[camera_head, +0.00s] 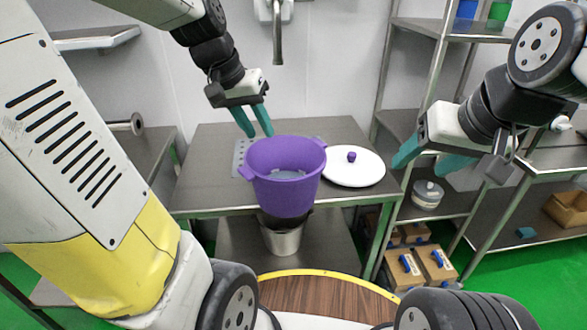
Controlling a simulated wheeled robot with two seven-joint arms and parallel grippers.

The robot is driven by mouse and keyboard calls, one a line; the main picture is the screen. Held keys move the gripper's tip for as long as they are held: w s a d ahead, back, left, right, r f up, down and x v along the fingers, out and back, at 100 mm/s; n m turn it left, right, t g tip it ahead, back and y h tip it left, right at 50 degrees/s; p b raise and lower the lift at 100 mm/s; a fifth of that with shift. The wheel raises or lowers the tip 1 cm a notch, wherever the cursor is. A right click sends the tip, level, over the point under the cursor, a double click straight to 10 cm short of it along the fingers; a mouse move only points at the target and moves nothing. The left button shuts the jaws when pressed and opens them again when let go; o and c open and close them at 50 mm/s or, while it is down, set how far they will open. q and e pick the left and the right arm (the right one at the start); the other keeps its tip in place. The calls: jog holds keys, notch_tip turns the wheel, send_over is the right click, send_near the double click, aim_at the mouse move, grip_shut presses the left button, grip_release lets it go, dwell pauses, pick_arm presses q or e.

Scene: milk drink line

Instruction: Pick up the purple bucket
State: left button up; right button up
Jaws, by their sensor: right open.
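The purple bucket (287,185) stands upright at the front edge of the steel table (205,185), its base reaching the table's front edge in the picture. It has a small handle on each side and something grey inside. My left gripper (260,134) points down at the bucket's far left rim, with its two teal fingers apart and nothing seen between them. I cannot tell whether a fingertip touches the rim. My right gripper (424,163) is open and empty, to the right of the bucket and clear of it.
A white lid (354,168) with a purple knob lies on the table right of the bucket. A steel pot (283,238) stands below on the lower shelf. A shelf rack (442,30) stands at the right. Boxes with blue parts (437,262) sit low at the right.

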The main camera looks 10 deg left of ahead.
aim_at(257, 162)
pick_arm(q)
jog(key=w+a+f+g, duration=0.1)
jog(key=w+a+f, duration=0.1)
jog(key=w+f, duration=0.2)
jog(key=w+a+f+g, duration=0.1)
jog(key=w+a+f, duration=0.1)
jog(key=w+f, duration=0.2)
jog(key=w+a+f+y, duration=0.1)
jog(key=w+a+f, duration=0.1)
jog(key=w+f, duration=0.2)
jog(key=shift+w+a+f+m+g, duration=0.3)
jog(key=shift+f+m+g, duration=0.1)
jog(key=shift+f, duration=0.05)
jog(key=f, duration=0.4)
jog(key=d+f, duration=0.1)
jog(key=f, duration=0.2)
jog(key=shift+w+d+f, duration=0.1)
jog(key=shift+w, duration=0.1)
grip_shut()
jog(key=shift+w, duration=0.1)
